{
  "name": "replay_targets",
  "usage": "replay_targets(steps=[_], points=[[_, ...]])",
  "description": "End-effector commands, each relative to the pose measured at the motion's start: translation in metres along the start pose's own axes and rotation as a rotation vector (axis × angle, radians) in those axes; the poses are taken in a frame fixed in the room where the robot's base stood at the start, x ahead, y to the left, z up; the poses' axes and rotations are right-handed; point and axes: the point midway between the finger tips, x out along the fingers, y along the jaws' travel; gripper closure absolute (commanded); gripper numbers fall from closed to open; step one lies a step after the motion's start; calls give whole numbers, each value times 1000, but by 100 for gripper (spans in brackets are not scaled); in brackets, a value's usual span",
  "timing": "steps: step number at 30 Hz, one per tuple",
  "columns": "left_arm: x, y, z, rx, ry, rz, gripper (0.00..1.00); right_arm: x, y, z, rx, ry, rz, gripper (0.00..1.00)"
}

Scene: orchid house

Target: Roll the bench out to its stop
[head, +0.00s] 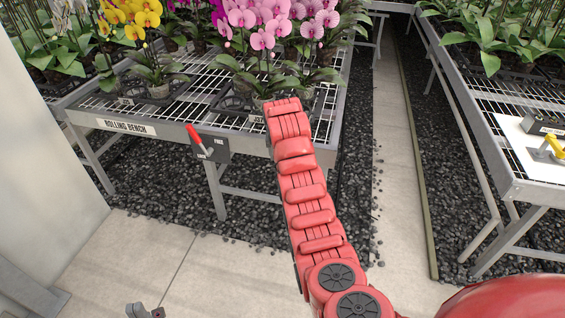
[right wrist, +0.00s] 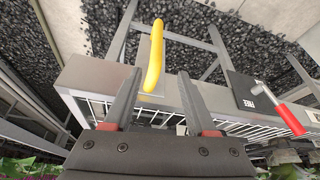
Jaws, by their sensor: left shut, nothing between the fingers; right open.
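The rolling bench (head: 125,126) stands at upper left with its name plate on the front rail. A lever with a red grip (head: 194,134) slants up and left on a dark plate marked FREE; it also shows in the right wrist view (right wrist: 291,121). My right arm reaches to the bench's front right corner and hides its own gripper in the head view. In the right wrist view my right gripper (right wrist: 160,76) is open, with a yellow handle (right wrist: 154,55) on the bench rail between its fingers, not clasped. My left gripper (head: 145,311) is shut and empty at the bottom edge.
Potted orchids (head: 262,75) stand on the rolling bench. A second bench (head: 530,190) at right bears a white board with a yellow-handled item. A narrow concrete strip and dark gravel (head: 350,190) lie between the benches. The paved floor (head: 220,270) in front is clear.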

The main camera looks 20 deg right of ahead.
Motion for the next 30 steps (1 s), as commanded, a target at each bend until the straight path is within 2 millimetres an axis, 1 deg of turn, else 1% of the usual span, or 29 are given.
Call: replay_targets(steps=[3, 5, 6, 10, 14, 26, 29, 30], points=[[0, 0, 0, 0, 0, 0, 100, -27, -1, -2, -1, 7, -3, 43], [-1, 0, 0, 0, 0, 0, 100, -38, -1, 0, -1, 3, -2, 43], [7, 0, -1, 0, 0, 0, 100, -48, -2, -1, -2, 0, -2, 43], [15, -1, -2, 0, 0, 0, 100, -63, -2, -1, -2, 2, -2, 43], [16, -1, -3, 0, 0, 0, 100, -67, -2, 0, -2, 0, -2, 43], [15, -1, -3, 0, 0, 0, 100, -66, -2, 0, -2, 0, -2, 43], [17, -1, -3, 0, 0, 0, 100, -62, -3, -3, -8, 23, -5, 43], [19, -1, -3, 0, 0, 0, 100, -57, -4, -7, -15, 46, -8, 43]])
